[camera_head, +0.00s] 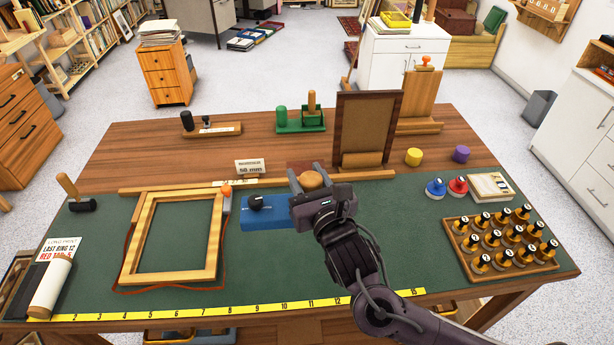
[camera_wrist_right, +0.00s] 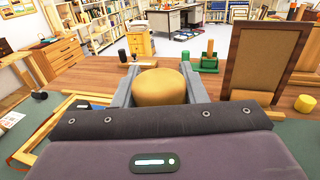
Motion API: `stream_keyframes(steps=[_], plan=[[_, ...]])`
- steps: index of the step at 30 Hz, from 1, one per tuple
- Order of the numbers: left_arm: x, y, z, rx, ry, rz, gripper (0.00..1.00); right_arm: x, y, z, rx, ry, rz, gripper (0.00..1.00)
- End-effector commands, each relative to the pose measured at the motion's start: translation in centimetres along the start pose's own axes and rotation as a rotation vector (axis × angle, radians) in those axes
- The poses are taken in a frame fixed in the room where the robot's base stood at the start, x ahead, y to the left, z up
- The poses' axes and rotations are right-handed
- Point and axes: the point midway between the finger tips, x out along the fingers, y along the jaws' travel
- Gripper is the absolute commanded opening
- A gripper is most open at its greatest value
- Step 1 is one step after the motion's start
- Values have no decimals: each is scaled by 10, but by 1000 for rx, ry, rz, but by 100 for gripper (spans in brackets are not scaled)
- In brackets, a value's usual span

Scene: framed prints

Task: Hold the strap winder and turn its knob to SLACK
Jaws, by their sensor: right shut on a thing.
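The strap winder (camera_head: 278,218) is a blue block on the green mat, just right of the wooden frame (camera_head: 145,240). Its black knob (camera_head: 256,201) stands on its left part; its setting is too small to read. My right gripper (camera_head: 309,179) is shut on a round tan wooden grip (camera_wrist_right: 160,87), which sits between its fingers in the right wrist view. The gripper hides the block's right end, so I cannot tell how the grip joins it. A dark red strap (camera_head: 127,262) runs around the frame. My left gripper is not in view.
A brown upright panel (camera_head: 367,125) stands behind my right gripper. A hammer (camera_head: 76,195) and rolled paper (camera_head: 49,288) lie at left. A yellow ruler (camera_head: 230,310) lines the front edge. Open mat lies in front of the winder.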

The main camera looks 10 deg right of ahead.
Motion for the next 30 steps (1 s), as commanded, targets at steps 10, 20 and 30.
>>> stream_keyframes(steps=[10,20,30], plan=[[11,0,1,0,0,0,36,0,0,-21,2,-2,-1,0],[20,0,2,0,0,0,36,0,0,-40,2,-3,-1,0],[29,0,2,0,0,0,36,0,0,-60,3,-3,0,0]])
